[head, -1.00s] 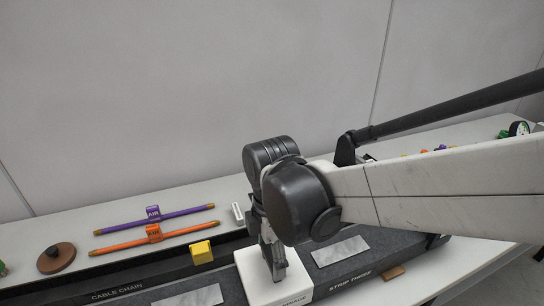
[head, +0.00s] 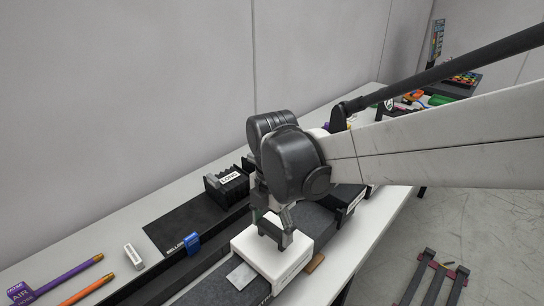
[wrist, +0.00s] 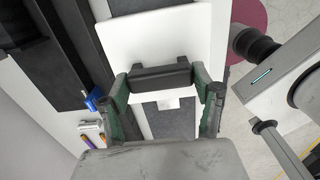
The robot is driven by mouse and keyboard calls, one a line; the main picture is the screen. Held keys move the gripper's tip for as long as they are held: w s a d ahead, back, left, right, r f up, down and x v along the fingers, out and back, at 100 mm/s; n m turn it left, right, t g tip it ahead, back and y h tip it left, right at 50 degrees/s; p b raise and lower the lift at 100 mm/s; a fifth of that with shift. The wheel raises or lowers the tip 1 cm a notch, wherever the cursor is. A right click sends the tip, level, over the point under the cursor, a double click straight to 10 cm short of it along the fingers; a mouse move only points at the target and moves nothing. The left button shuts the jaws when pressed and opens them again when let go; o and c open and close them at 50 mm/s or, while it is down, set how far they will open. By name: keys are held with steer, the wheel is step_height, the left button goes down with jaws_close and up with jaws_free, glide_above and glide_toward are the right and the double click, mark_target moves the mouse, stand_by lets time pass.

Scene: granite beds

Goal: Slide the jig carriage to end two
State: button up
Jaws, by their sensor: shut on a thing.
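The jig carriage (head: 262,254) is a white block sitting on the dark granite bed (head: 312,222). In the wrist view its white top plate (wrist: 152,38) lies over the grey bed, with a black handle bar (wrist: 160,76) across it. My gripper (head: 276,230) is above the carriage in the head view, its fingers down at the handle. In the wrist view my gripper (wrist: 163,92) has a finger at each end of the handle and is shut on it. The carriage's writing is too small to read. No end-two mark can be made out.
A black comb-like block (head: 228,184) and a blue tag (head: 192,243) stand on the left side, near a dark bellows mat (head: 185,222). A small brown block (head: 315,263) lies beside the carriage. A dark block (head: 345,203) stands farther along the bed.

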steer(key=shift+w+d, duration=0.1)
steer(key=shift+w, duration=0.05)
steer(key=o, duration=1.7)
steer(key=shift+w+d, duration=0.1)
steer(key=shift+d, duration=0.05)
steer(key=shift+o, duration=0.2)
steer(key=shift+r, duration=0.1)
steer(key=shift+r, duration=0.2)
step_height(320, 180, up, 12)
steer(key=shift+f, duration=0.25)
steer(key=s+d+f+m+t, duration=0.3)
steer(key=d+m, duration=0.6)
steer(key=m, duration=0.4)
steer(key=s+d+f+m+t, duration=0.3)
steer(key=s+d+m, duration=0.3)
steer(key=d+m, duration=0.4)
steer(key=m+t, duration=0.1)
steer(key=m, duration=0.3)
steer(key=shift+s+d, duration=0.2)
steer(key=shift+s, duration=0.05)
